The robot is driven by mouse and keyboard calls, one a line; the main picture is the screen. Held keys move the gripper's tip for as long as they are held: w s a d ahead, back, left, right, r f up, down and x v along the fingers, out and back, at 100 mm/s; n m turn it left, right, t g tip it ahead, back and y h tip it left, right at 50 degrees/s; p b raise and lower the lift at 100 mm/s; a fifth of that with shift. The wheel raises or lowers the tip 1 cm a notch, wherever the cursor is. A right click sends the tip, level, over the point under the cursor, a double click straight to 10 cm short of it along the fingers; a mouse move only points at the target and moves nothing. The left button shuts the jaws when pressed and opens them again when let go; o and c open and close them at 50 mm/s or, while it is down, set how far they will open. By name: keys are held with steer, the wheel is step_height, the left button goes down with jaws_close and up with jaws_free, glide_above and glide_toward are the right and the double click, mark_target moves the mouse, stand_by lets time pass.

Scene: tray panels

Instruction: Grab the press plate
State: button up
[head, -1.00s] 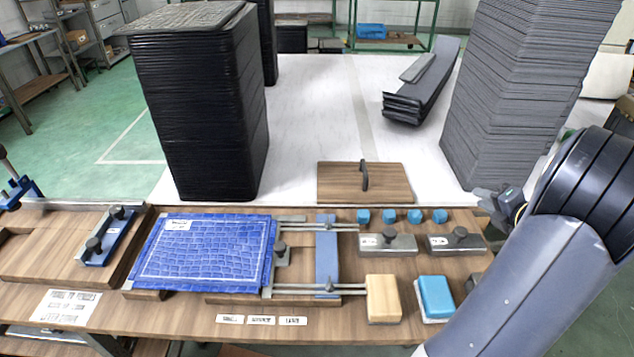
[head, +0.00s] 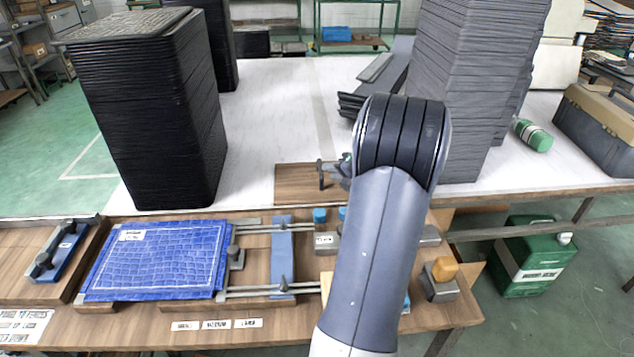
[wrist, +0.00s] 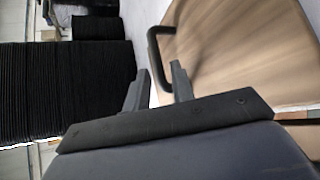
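The press plate (head: 294,184) is a flat wooden board with a black upright handle, lying at the back of the bench. In the wrist view the board (wrist: 245,55) fills the upper right, and its black loop handle (wrist: 153,48) rises just beyond my fingertips. In the head view my gripper (head: 328,170) is at the plate's handle. Whether it touches the handle I cannot tell. My forearm hides the plate's right part.
A blue textured panel (head: 160,258) lies on the bench left of my arm, beside a clamp frame with metal rods. A tall black tray stack (head: 150,120) stands behind left, a grey stack (head: 475,90) behind right. A yellow-topped block (head: 442,272) sits at right.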

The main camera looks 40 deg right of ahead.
mark_target(320, 166)
steer(key=b+x, duration=0.1)
steer(key=x, duration=0.4)
steer(key=shift+w, duration=0.45)
jaws_close()
steer(key=shift+r, duration=0.1)
